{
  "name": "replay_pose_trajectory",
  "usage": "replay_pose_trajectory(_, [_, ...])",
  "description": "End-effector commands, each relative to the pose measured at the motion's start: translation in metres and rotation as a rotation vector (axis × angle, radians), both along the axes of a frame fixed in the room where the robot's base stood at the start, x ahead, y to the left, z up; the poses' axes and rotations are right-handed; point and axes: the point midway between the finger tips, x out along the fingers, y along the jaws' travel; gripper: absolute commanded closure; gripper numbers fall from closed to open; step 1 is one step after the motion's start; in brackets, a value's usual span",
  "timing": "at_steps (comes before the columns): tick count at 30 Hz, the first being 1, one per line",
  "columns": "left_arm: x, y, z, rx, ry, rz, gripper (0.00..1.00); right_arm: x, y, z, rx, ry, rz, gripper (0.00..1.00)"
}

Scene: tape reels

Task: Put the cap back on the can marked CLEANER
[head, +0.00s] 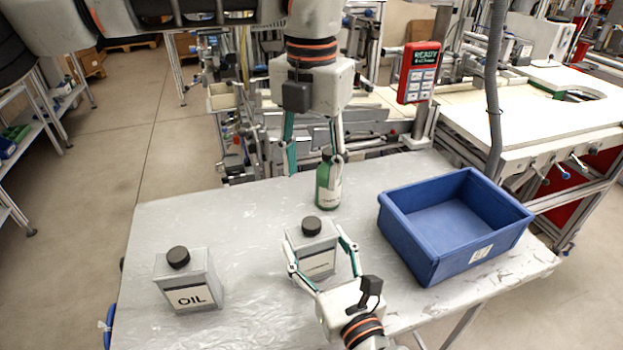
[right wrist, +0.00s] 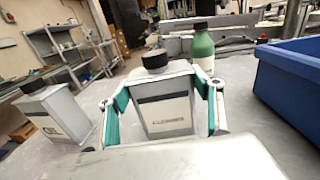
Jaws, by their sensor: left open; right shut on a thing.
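A black cap (head: 311,227) sits on top of the can and also shows in the right wrist view (right wrist: 155,59). I cannot tell whether it is fully seated. My right gripper (head: 320,262) is shut on the can, with one finger on each side of its body. My left gripper (head: 316,165) is open and empty, pointing down above the far part of the table, beyond the can and near the green bottle.
The green bottle (head: 328,188) with a dark cap stands behind the can, partly overlapped by a left finger. The can marked OIL (head: 187,283) with its black cap stands at the left. A blue bin (head: 409,237) is at the right. The table (head: 250,320) is clear in front.

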Motion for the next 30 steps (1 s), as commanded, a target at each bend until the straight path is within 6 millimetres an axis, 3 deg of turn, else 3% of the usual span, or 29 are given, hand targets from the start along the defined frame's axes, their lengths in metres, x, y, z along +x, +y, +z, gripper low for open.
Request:
replay_pose_trajectory(8, [0.0,0.0,0.002,0.0,0.0,0.0,0.54,0.0,0.0,0.0,0.0,0.0,0.0,0.95])
replay_pose_trajectory(9, [0.0,0.0,0.002,0.0,0.0,0.0,0.54,0.0,0.0,0.0,0.0,0.0,0.0,0.3])
replay_pose_trajectory(11, [0.0,0.0,0.002,0.0,0.0,0.0,0.54,0.0,0.0,0.0,0.0,0.0,0.0,0.15])
replay_pose_trajectory(23, [0.0,0.0,0.001,0.0,0.0,0.001,0.54,-0.002,-0.001,0.0,0.0,0.001,0.0,0.15])
replay_pose_trajectory(30, [0.0,0.0,0.001,0.0,0.0,0.001,0.54,-0.034,-0.014,-0.002,-0.002,0.003,0.001,0.15])
